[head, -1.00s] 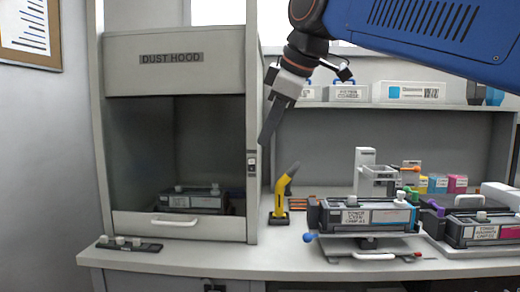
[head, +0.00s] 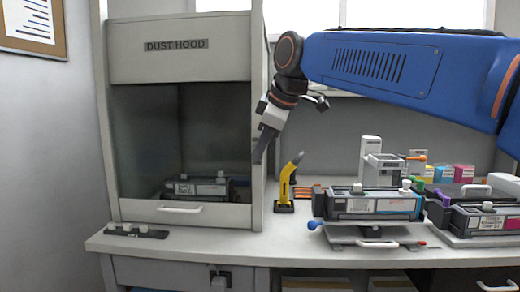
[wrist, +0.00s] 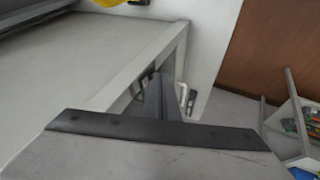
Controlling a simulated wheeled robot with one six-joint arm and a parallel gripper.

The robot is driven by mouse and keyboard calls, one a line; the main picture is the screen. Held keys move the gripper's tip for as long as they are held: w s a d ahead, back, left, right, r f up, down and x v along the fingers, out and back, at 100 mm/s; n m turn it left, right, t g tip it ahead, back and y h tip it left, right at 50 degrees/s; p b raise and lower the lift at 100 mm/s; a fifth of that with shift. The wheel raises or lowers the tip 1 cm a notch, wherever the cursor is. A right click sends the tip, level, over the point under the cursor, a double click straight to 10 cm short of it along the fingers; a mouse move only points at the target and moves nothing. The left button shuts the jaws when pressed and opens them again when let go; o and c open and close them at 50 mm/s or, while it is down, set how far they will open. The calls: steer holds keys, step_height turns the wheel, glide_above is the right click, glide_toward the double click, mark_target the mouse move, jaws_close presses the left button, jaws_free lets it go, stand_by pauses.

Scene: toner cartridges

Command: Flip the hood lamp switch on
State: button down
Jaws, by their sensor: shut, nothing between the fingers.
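The dust hood (head: 180,46) stands at the left of the bench, its sash partly lowered over a dark interior. Its right front post (head: 257,205) is light grey. My gripper (head: 260,160) is shut and empty, pointing down and left with its fingertips at this post in the head view. The hood lamp switch is not visible now; the fingers cover the part of the post where a small dark switch showed earlier. I cannot tell whether the fingertips touch it. In the wrist view the shut fingers (wrist: 160,98) show dark; no switch is seen there.
A toner cartridge (head: 195,187) lies inside the hood. A yellow-handled tool (head: 287,182) stands just right of the post. More cartridges (head: 372,204) rest on stands on the bench to the right. A small strip with knobs (head: 137,231) lies at the front left.

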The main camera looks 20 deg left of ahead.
stand_by(0.3)
steer(key=shift+w+f, duration=0.15)
steer(key=shift+w, duration=0.1)
steer(key=shift+a, duration=0.1)
steer(key=shift+r, duration=0.95)
